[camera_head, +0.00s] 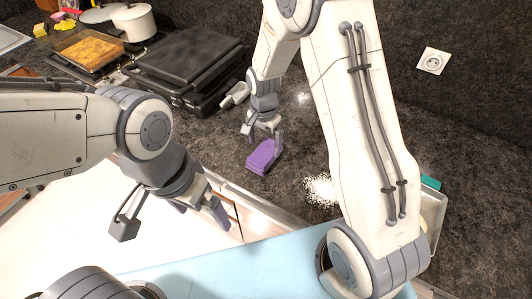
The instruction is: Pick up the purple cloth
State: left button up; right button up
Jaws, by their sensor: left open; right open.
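The purple cloth (262,158) lies folded on the dark stone counter, in the middle of the camera_head view near the counter's front edge. My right gripper (263,136) is open, with its fingers pointing down just above and at the far side of the cloth. I cannot tell whether a finger touches it. My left gripper (200,213) is open and empty, in front of the counter edge and below and to the left of the cloth.
A black closed grill (188,58) stands behind and left of the cloth. A baking dish (90,50) and a white pot (134,20) are at the back left. White grains (319,190) lie scattered right of the cloth. A metal tray (433,215) is partly hidden by my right arm.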

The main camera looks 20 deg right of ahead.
aim_at(265, 152)
jog(key=f, duration=0.1)
jog(key=f+p, duration=0.1)
jog(key=f, duration=0.1)
jog(key=shift+s+f, duration=0.2)
jog(key=shift+f, duration=0.45)
jog(key=c, duration=1.2)
jog(key=shift+r, duration=0.1)
